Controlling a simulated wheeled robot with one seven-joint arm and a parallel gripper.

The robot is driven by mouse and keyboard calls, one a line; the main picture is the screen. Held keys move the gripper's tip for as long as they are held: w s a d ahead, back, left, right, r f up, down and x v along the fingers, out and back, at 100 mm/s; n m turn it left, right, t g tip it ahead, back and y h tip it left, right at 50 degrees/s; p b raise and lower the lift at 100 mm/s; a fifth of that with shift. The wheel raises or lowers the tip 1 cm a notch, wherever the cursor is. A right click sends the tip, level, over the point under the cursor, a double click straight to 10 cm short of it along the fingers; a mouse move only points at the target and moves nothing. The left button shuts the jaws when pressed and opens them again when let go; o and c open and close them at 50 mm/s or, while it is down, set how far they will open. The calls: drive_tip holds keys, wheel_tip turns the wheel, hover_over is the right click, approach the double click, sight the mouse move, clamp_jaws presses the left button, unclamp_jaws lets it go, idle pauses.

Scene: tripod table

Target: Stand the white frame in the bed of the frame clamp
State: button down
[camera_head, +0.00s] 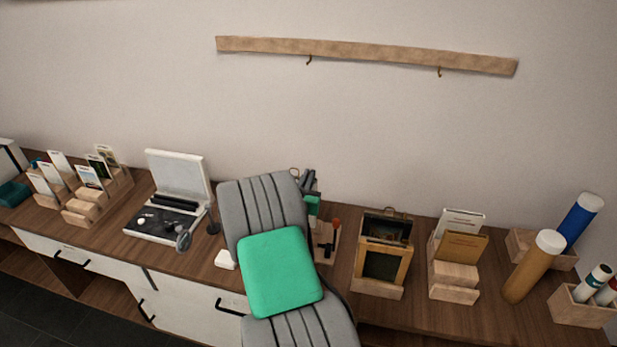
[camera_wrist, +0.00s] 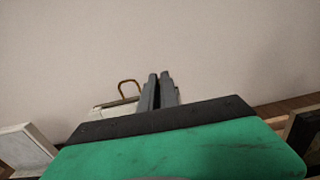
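A white, frame-like edge with a brass hanger loop (camera_wrist: 118,106) shows just behind and left of my fingers in the wrist view. It looks like the white frame; its lower part is hidden by my green-padded gripper body. My gripper (camera_wrist: 160,90) has its two grey fingers close together, with a narrow dark gap between them. Whether the frame's edge lies between them cannot be seen. In the head view my gripper (camera_head: 308,180) is near the wall, partly behind my arm.
Right of my arm stand a wooden frame on a base (camera_head: 383,264), a card holder (camera_head: 455,278) and a tan tube (camera_head: 533,267). An open white case (camera_head: 180,180) and card racks (camera_head: 85,205) stand left. A hooked rail (camera_head: 365,52) is on the wall.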

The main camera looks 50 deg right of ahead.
idle(0.3)
drive_tip(key=shift+f+b, duration=2.1)
drive_tip(key=shift+f, duration=0.7)
drive_tip(key=c, duration=1.5)
unclamp_jaws()
drive_tip(key=shift+c, duration=0.2)
drive_tip(key=b+v, duration=0.2)
drive_tip(key=v, duration=0.5)
drive_tip(key=shift+s+a, duration=0.15)
drive_tip(key=shift+a, duration=0.25)
